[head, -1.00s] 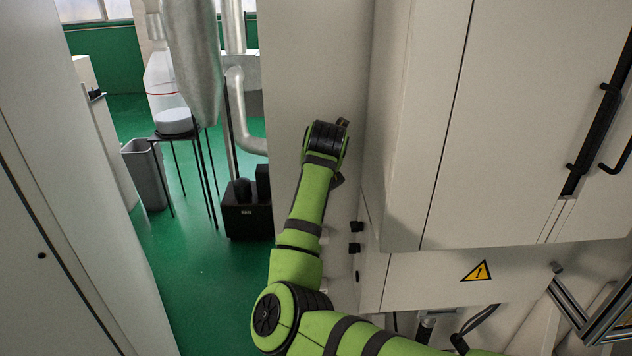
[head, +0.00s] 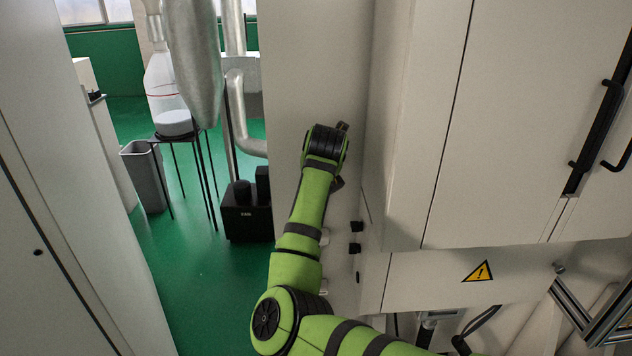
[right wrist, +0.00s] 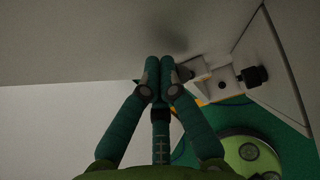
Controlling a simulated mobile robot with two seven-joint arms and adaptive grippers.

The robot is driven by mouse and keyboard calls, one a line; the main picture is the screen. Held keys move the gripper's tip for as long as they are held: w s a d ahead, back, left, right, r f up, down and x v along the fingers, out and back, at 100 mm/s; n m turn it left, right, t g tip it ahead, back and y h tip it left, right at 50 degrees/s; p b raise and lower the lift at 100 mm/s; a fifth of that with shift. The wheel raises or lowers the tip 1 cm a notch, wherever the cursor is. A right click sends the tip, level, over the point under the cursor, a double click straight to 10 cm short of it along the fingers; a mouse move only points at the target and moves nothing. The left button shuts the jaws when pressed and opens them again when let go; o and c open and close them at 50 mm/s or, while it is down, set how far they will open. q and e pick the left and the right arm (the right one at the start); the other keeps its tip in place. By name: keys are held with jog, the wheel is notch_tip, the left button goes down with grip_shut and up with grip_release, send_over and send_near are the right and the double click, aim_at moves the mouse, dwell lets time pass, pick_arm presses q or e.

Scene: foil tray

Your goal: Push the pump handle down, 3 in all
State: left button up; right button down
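My right arm reaches up along a pale cabinet wall in the head view, its wrist against or close to that wall. Its gripper (head: 341,127) is mostly hidden behind the wrist there. In the right wrist view my right gripper (right wrist: 160,75) has its green fingers together at the tips, with nothing clearly held between them. White fittings (right wrist: 215,98) with a black knob (right wrist: 255,76) stand just right of the fingertips. My left gripper is not in view.
Black knobs (head: 356,226) stick out of the wall right of my forearm. A large cabinet (head: 440,150) with black bar handles fills the right. Left are a grey bin (head: 146,178), a bottle on a stand (head: 166,85) and a black box (head: 247,220). Green floor between is open.

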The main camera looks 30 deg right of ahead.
jog(key=shift+s+f+b, duration=0.1)
jog(key=shift+f+b, duration=1.65)
jog(key=shift+f, duration=0.35)
dwell(1.0)
jog(key=shift+r, duration=0.1)
jog(key=shift+r+p, duration=1.4)
jog(key=shift+r, duration=1.6)
jog(key=shift+r, duration=0.15)
jog(key=shift+r+p, duration=1.05)
jog(key=shift+r, duration=1.35)
